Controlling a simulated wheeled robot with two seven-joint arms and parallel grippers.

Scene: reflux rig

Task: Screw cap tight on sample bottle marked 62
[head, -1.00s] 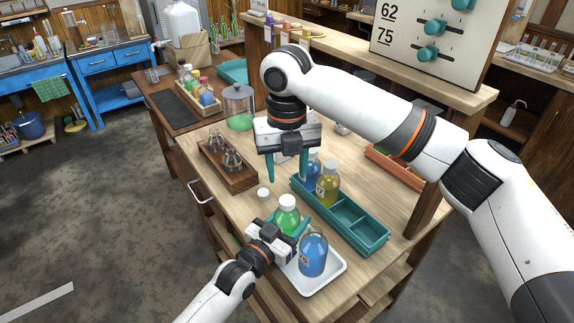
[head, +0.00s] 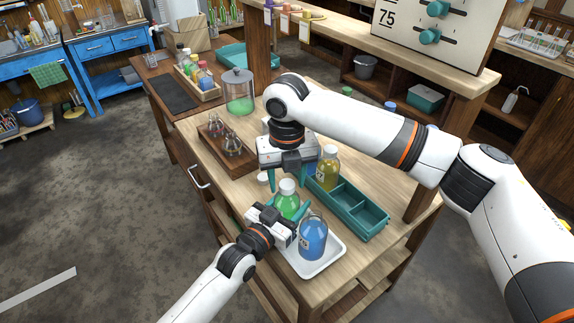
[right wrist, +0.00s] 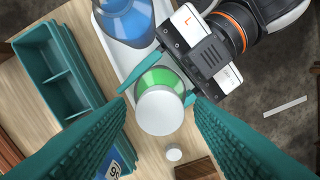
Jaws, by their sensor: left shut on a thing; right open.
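A green bottle (head: 287,206) with a white cap (head: 288,187) on its top stands by the white tray. My left gripper (head: 290,212) is shut around its body. My right gripper (head: 289,182) is open just above the cap, fingers pointing down. In the right wrist view the cap (right wrist: 160,111) lies centred between the right fingers, apart from both. A blue bottle (head: 313,240) stands on the tray beside the green one. A small loose white cap (right wrist: 173,155) lies on the table. I cannot read a number on the green bottle.
A teal rack (head: 352,212) holds a yellow bottle (head: 327,170) and a blue bottle partly hidden by my right gripper. The white tray (head: 333,262) is near the table's front corner. A wooden block with small flasks (head: 232,145) and a lidded jar (head: 238,95) stand behind.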

